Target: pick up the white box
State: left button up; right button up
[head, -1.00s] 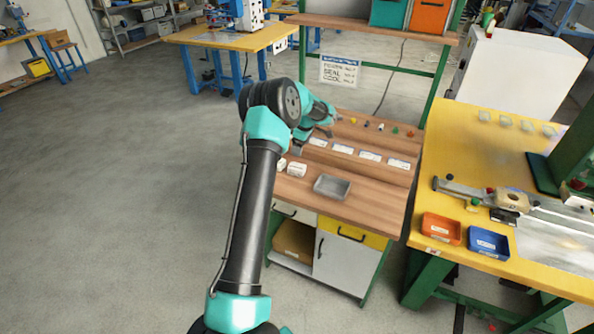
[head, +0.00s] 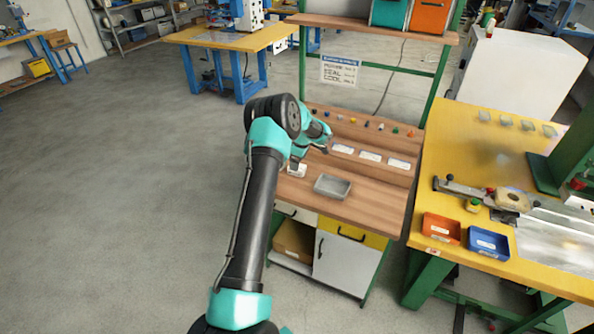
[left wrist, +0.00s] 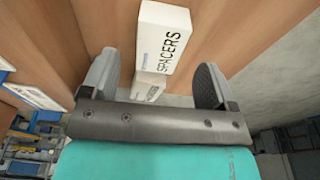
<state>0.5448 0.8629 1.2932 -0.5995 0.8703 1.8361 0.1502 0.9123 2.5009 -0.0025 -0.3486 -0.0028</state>
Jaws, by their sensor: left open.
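A white box (head: 297,172) stands on the wooden workbench (head: 365,193), left of a grey tray (head: 333,186). In the left wrist view, a white box (left wrist: 164,38) lettered "SPACERS" lies between the two finger lines of my left gripper (left wrist: 157,62). My left gripper is open, with visible space beside the boxes; I cannot tell whether a finger touches one. In the head view my arm partly covers this corner. My right gripper is not in view.
White label cards (head: 370,156) lie in a row behind the tray, with small coloured pieces (head: 381,127) behind them. A yellow table (head: 450,160) with an orange bin (head: 441,229) and a blue bin (head: 488,241) stands at right. The bench's front right is bare.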

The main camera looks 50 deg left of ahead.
pick_arm(q)
jog(key=f, duration=0.4)
jog(key=shift+s+a+f, duration=0.1)
jog(key=shift+a, duration=0.2)
jog(key=c, duration=1)
jog(key=shift+r, duration=1.55)
jog(key=shift+s+d+r, duration=0.1)
jog(key=shift+d+r, duration=0.05)
jog(key=shift+r, duration=0.2)
jog(key=s+d, duration=0.3)
jog(key=d, duration=0.1)
jog(key=s+d+r, duration=0.1)
jog(key=s+d, duration=0.6)
jog(key=shift+s+d+r, duration=0.15)
jog(key=shift+d, duration=0.25)
